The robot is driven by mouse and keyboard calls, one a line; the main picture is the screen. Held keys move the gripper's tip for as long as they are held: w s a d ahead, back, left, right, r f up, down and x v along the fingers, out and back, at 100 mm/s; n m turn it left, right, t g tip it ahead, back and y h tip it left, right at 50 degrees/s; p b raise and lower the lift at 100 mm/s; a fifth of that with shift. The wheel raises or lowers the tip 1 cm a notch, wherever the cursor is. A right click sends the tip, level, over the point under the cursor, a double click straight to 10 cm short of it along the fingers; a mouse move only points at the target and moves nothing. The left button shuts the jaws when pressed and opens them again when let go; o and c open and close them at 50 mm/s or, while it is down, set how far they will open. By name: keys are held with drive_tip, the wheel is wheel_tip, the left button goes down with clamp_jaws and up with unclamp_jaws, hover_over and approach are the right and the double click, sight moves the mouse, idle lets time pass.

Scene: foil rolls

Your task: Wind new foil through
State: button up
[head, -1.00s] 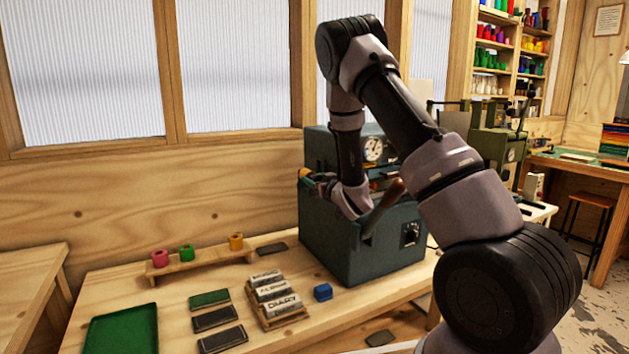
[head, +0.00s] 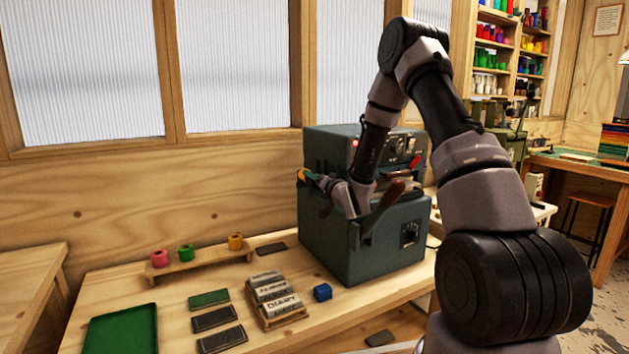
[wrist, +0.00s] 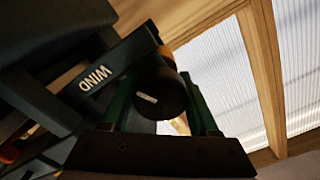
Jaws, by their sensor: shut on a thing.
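The blue-grey foil machine (head: 345,245) stands at the back of the bench. My gripper (head: 312,178) is at its upper left side, partly hidden behind my wrist. In the wrist view, the green fingers of my gripper (wrist: 160,108) are shut on a dark round knob (wrist: 160,92) with a short white mark. The knob is beside a dark plate lettered WIND (wrist: 97,80). A small orange piece (head: 302,174) shows by the gripper in the head view. Pink (head: 160,258), green (head: 186,252) and gold (head: 235,242) foil rolls sit on a wooden stand. The foil inside the machine cannot be made out.
A brown-handled lever (head: 390,196) sticks out at the machine's front.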

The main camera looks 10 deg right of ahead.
drive_tip(key=shift+m, duration=0.5)
drive_tip(key=o, duration=1.4)
drive_tip(key=shift+f, duration=0.1)
drive_tip(key=shift+d, duration=0.1)
